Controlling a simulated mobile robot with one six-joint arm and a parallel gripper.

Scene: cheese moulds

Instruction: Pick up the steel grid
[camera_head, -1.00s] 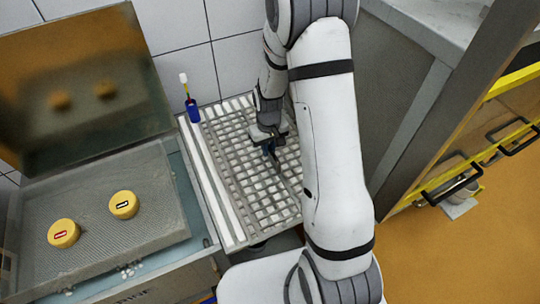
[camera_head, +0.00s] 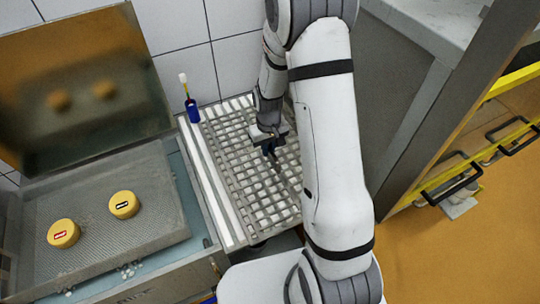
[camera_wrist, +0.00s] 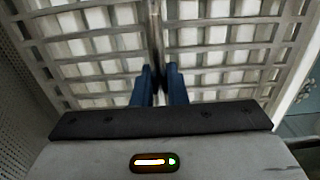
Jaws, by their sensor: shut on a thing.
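The steel grid (camera_head: 245,165) is a flat lattice of metal bars over a pale slatted surface in the middle of the head view. It also shows in the wrist view (camera_wrist: 100,69), where it fills most of the upper picture. My gripper (camera_head: 270,148) is over the grid's right part, pointing down. In the wrist view my gripper (camera_wrist: 158,75) has its two blue fingers closed on a bar in the middle of the grid. The fingertips are partly hidden against the bar. My arm hides the grid's right side in the head view.
Left of the grid is an open basin with a perforated tray (camera_head: 95,245) holding two yellow cheeses (camera_head: 63,233) (camera_head: 124,205). A blue pot with a brush (camera_head: 191,108) stands at the grid's back left corner. A tiled wall is behind. A grey cabinet (camera_head: 410,110) stands to the right.

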